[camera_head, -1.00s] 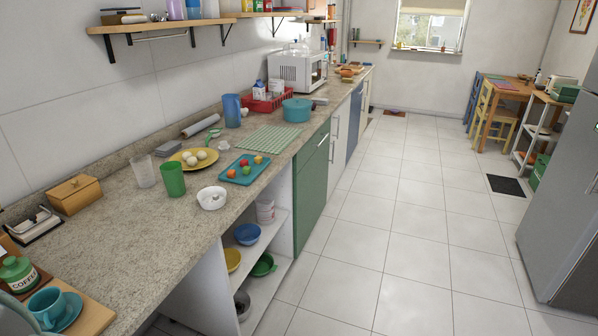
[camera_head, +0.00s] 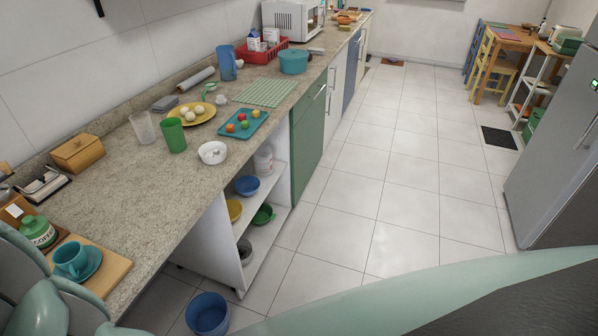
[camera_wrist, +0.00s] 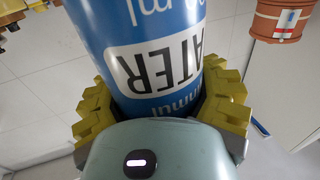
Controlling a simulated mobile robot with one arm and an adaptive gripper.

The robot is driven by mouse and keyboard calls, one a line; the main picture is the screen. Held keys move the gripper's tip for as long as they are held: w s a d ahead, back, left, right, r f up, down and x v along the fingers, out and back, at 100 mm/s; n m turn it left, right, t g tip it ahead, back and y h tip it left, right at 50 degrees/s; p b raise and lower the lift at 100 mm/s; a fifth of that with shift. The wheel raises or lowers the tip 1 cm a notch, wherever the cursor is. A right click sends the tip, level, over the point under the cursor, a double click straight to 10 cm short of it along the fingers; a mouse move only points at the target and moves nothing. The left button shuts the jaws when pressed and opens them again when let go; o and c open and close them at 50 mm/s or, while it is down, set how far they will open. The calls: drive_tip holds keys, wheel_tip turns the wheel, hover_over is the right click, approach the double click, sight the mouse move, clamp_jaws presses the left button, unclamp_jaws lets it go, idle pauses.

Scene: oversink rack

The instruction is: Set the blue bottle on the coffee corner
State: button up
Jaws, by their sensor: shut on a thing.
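The blue bottle (camera_wrist: 150,50), with a white band and upside-down lettering "ATER", fills the middle of the wrist view. My gripper (camera_wrist: 160,100) is shut on it, with a yellow ridged finger on each side. The bottle's ends are out of view or hidden behind my wrist. The gripper and bottle do not show in the head view. The coffee corner is at the counter's near left end: a green jar marked COFFEE (camera_head: 38,231) and a teal cup on a saucer (camera_head: 73,260) on a wooden board (camera_head: 112,270). My arm covers part of that area.
A wooden box (camera_head: 78,153), a clear cup (camera_head: 143,128) and a green cup (camera_head: 173,135) stand farther along the counter (camera_head: 150,205). Bare counter lies between them and the board. A blue bin (camera_head: 207,314) stands on the floor. An orange-brown container (camera_wrist: 276,20) shows in the wrist view.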

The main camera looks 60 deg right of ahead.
drive_tip(key=w+a+f+p, duration=0.2)
drive_tip(key=w+a+f, duration=0.2)
drive_tip(key=w+a, duration=0.1)
drive_tip(key=shift+a, duration=0.75)
drive_tip(key=shift+f, duration=0.15)
idle(0.4)
drive_tip(key=o, duration=1.5)
drive_tip(key=shift+s+d, duration=0.1)
